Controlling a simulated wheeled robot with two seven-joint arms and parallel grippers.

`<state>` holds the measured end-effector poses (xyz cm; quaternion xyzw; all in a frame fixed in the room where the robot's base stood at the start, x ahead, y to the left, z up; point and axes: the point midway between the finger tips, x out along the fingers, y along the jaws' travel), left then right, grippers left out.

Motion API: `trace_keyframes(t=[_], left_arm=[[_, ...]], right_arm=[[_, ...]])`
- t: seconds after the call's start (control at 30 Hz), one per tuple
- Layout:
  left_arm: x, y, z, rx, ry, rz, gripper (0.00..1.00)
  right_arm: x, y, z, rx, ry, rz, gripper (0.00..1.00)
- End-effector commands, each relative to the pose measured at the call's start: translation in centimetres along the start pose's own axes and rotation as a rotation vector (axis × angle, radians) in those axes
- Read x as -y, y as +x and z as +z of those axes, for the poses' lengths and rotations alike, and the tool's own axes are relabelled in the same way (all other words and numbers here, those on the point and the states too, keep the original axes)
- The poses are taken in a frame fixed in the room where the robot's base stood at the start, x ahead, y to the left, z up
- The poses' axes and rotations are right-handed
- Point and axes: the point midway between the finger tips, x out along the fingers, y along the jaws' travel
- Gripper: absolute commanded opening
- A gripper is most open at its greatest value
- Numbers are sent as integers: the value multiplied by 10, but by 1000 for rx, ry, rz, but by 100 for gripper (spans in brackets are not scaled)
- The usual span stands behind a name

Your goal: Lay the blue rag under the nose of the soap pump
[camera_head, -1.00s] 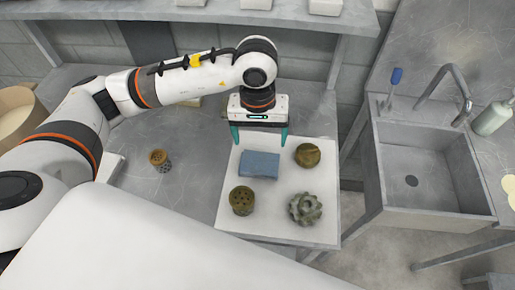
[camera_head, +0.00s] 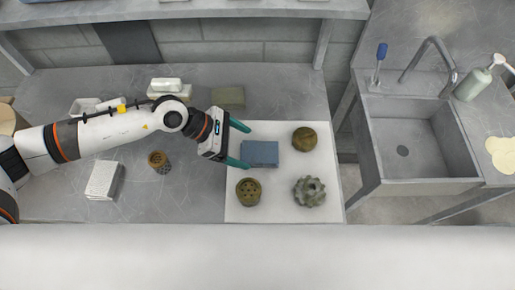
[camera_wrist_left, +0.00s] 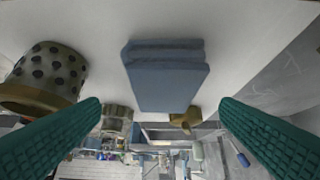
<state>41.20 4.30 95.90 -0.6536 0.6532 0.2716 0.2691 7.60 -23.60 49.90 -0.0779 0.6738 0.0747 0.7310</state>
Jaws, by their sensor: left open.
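The folded blue rag (camera_head: 260,153) lies on a white sheet (camera_head: 285,213) on the grey bench. In the left wrist view the blue rag (camera_wrist_left: 168,80) sits between and ahead of the teal fingers. My left gripper (camera_head: 246,146) is open and empty, just left of the rag, its fingers pointing right and spread on either side of the rag's near end. The soap pump (camera_head: 473,84) is a pale green bottle with a white head and nose, standing right of the sink. My right gripper is out of view.
A perforated brass part (camera_head: 249,191), a gear (camera_head: 309,191) and a round brass part (camera_head: 304,139) surround the rag. The sink (camera_head: 418,140) with its tap lies across a gap to the right. A blue-handled brush (camera_head: 381,55) stands at the sink's back left.

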Motion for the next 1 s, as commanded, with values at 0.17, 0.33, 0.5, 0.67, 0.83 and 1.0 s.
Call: trace_keyframes(t=[0.17,0.33,0.5,0.67,0.83,1.0], left_arm=[[0,14,0,1,1,1,85],[3,30,-5,2,2,2,85],[6,55,-4,1,1,1,85],[6,66,-2,2,3,0,85],[6,66,-2,2,3,0,85],[6,66,-2,2,3,0,61]], right_arm=[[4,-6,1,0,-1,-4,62],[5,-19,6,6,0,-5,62],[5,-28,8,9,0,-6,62],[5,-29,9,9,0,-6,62],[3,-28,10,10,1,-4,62],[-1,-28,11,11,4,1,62]])
